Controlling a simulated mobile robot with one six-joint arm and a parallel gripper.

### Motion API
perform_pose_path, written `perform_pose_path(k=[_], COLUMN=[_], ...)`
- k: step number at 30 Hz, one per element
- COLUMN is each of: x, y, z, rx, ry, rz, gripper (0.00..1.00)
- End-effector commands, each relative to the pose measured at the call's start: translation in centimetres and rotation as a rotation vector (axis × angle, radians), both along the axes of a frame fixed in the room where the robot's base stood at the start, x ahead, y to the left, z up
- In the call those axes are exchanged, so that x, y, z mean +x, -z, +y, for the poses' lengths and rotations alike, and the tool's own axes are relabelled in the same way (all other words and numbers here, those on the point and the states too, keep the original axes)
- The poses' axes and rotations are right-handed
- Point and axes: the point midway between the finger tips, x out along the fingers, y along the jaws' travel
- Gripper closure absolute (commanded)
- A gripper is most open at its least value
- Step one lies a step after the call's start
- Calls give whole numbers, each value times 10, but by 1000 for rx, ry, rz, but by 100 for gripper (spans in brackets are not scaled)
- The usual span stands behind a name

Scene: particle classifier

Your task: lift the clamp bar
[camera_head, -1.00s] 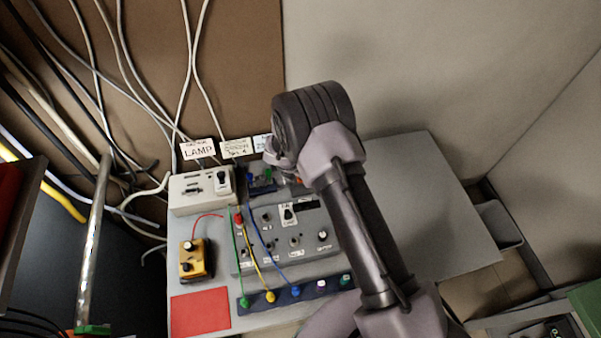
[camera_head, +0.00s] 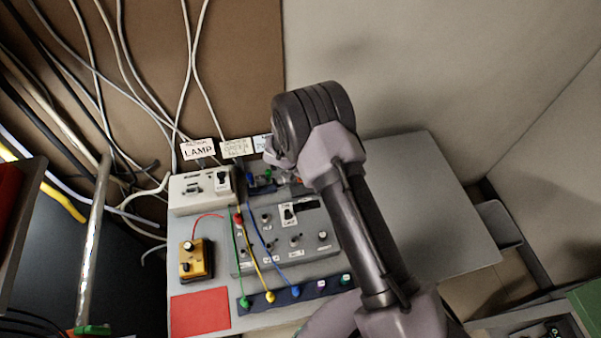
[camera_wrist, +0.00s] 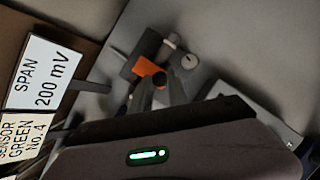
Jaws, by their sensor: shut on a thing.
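My gripper (camera_wrist: 163,88) shows in the wrist view, its fingers shut on a small part beside an orange piece (camera_wrist: 148,69). I take the held part to be the clamp bar, but the fingers hide most of it. In the head view my wrist hides the fingertips, which are by the small unit with blue and green parts (camera_head: 262,183) at the back of the bench. A dark upright shape (camera_head: 240,183) stands left of that unit. I cannot tell if it belongs to the clamp bar.
A white lamp box (camera_head: 190,200) stands left of the gripper. A grey control panel (camera_head: 265,255) with green, yellow and blue leads lies in front. Label cards (camera_head: 198,149) stand behind. A yellow box (camera_head: 195,260) and red sheet (camera_head: 200,312) are at left. The bench's right side (camera_head: 430,190) is clear.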

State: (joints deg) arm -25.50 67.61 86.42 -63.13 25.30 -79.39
Motion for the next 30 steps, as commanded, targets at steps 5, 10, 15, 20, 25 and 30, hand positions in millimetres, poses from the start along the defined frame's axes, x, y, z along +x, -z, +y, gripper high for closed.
perform_pose_path(k=[5, 10, 15, 20, 25, 30], x=[0, 3, 9, 18, 20, 19], y=[0, -9, -16, -3, -12, -18], z=[0, -1, -1, 3, 4, 5], rx=[0, -14, -50, -85, -105, -107], ry=[0, 4, 12, 8, 4, 3], rz=[0, 23, 134, 270, 353, 376], gripper=[100, 100, 100, 100, 100, 100])
